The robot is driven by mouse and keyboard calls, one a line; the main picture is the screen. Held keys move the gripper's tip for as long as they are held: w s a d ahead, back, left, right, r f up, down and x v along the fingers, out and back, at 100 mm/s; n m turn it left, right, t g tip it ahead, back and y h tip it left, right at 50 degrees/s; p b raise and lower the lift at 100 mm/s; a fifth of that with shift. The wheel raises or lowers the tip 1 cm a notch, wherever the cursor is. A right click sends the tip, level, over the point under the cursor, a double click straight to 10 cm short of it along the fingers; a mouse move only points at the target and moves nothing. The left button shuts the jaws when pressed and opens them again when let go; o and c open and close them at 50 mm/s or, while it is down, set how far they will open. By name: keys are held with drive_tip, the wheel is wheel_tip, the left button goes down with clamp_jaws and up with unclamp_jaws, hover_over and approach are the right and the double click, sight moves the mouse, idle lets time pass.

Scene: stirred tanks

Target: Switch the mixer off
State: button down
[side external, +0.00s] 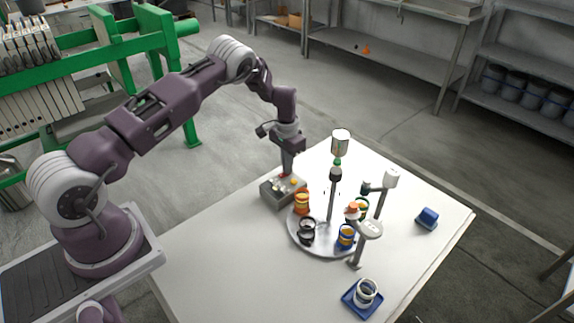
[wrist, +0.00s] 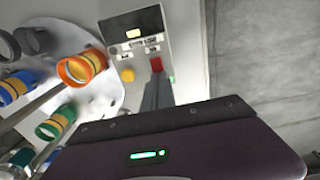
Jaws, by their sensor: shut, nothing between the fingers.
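The grey control box (side external: 270,194) stands on the white table at the left of the round plate. In the wrist view, the box panel (wrist: 128,44) shows a small display, a yellow round button (wrist: 127,75), a red switch (wrist: 156,64) and a small green light (wrist: 171,79). My gripper (side external: 285,174) is shut and empty, pointing down over the box. In the wrist view, its dark fingertips (wrist: 156,80) are close to the red switch; I cannot tell if they touch. The mixer (side external: 341,143) has a tall shaft rising from the plate's middle.
The round plate (side external: 318,247) carries orange (side external: 302,203), black (side external: 307,232) and blue (side external: 346,237) ringed vessels. A blue tray (side external: 350,301) holds a white ringed piece. A blue block (side external: 428,216) lies right. The table's left front is clear.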

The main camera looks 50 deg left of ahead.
drive_tip(key=shift+s, duration=0.9)
drive_tip(key=shift+r, duration=0.1)
wheel_tip(320, 180, up, 14)
drive_tip(key=s, duration=0.2)
